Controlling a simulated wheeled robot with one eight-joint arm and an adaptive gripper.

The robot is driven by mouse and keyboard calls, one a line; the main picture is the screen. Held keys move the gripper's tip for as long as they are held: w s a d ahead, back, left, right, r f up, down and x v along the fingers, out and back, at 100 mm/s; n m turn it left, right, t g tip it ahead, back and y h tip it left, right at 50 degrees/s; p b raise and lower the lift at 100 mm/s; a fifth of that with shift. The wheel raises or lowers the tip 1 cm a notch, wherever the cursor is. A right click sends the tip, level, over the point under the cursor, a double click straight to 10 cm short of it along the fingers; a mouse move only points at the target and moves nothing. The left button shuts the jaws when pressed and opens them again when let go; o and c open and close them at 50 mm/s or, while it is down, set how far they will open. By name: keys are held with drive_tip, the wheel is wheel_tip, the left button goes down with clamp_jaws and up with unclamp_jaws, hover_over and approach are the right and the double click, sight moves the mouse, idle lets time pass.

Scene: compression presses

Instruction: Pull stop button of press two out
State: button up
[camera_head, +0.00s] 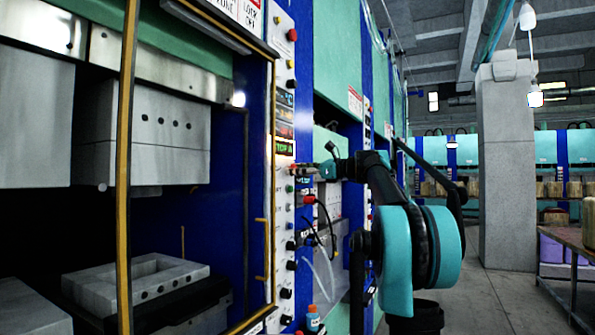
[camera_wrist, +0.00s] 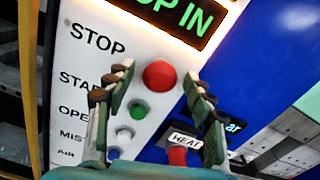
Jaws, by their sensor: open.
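The red round stop button (camera_wrist: 159,75) sits on a white control panel (camera_wrist: 85,25), beside the printed word STOP. Above it a lit display (camera_wrist: 180,15) shows green letters, cut off, ending in "OP IN". My gripper (camera_wrist: 157,77) is open, with one finger on each side of the button in the picture; I cannot tell whether either finger touches it. In the head view my gripper (camera_head: 307,170) is close to the white panel (camera_head: 282,215), just below the green-lit display (camera_head: 284,147). The stop button is hard to make out there.
Below the stop button are a green button (camera_wrist: 138,109), a white button (camera_wrist: 124,134) and a red knob (camera_wrist: 177,156) by a HEAT label. An open press bay with grey moulds (camera_head: 140,282) lies left. A concrete pillar (camera_head: 507,170) stands right, beside clear floor.

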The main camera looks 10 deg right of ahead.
drive_tip(key=shift+c, duration=0.6)
clamp_jaws()
drive_tip(key=shift+v, duration=0.8)
drive_tip(key=shift+o, duration=0.6)
unclamp_jaws()
drive_tip(key=shift+d, duration=0.1)
drive_tip(key=v, duration=1.2)
